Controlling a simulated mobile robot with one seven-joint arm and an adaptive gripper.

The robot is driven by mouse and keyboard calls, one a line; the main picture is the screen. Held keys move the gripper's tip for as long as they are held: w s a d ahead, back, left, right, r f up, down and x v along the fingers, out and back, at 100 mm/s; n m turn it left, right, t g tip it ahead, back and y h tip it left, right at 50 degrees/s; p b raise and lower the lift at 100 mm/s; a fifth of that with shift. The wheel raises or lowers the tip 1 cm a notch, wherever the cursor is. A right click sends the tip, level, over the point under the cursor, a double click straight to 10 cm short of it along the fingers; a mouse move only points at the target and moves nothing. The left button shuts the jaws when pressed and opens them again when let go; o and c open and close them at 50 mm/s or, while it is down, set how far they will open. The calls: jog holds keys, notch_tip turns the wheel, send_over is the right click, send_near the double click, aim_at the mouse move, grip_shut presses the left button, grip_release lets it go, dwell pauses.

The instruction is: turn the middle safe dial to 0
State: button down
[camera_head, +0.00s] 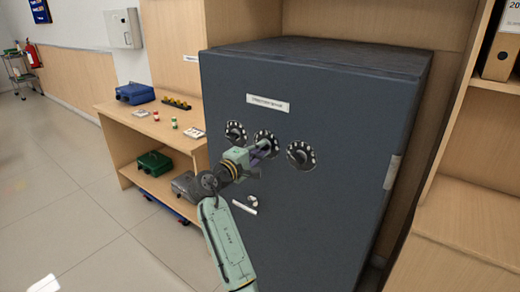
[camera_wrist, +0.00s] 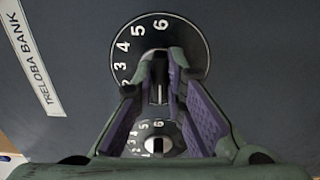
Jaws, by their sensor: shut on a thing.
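The dark grey safe (camera_head: 320,200) has three round black dials with white markings in a row. The middle dial (camera_head: 265,134) lies between the left dial (camera_head: 236,131) and the right dial (camera_head: 301,155). My gripper (camera_head: 264,150) reaches to the middle dial from the lower left and is shut on its knob. In the wrist view the fingers (camera_wrist: 160,92) close around the knob of a dial (camera_wrist: 190,48), and several numbers, including 3 to 6, are readable. The fingers hide its lower part, and I cannot tell its exact reading. Another dial (camera_wrist: 152,128) shows between the fingers.
A small handle (camera_head: 245,207) sits below the dials, near my forearm. A white label (camera_head: 268,104) is above them and shows in the wrist view (camera_wrist: 31,65). A wooden shelf unit (camera_head: 150,140) with blue and green cases stands left; open floor lies farther left.

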jog(key=c, duration=1.6)
grip_release()
jog(key=shift+c, duration=0.2)
jog(key=v, duration=1.2)
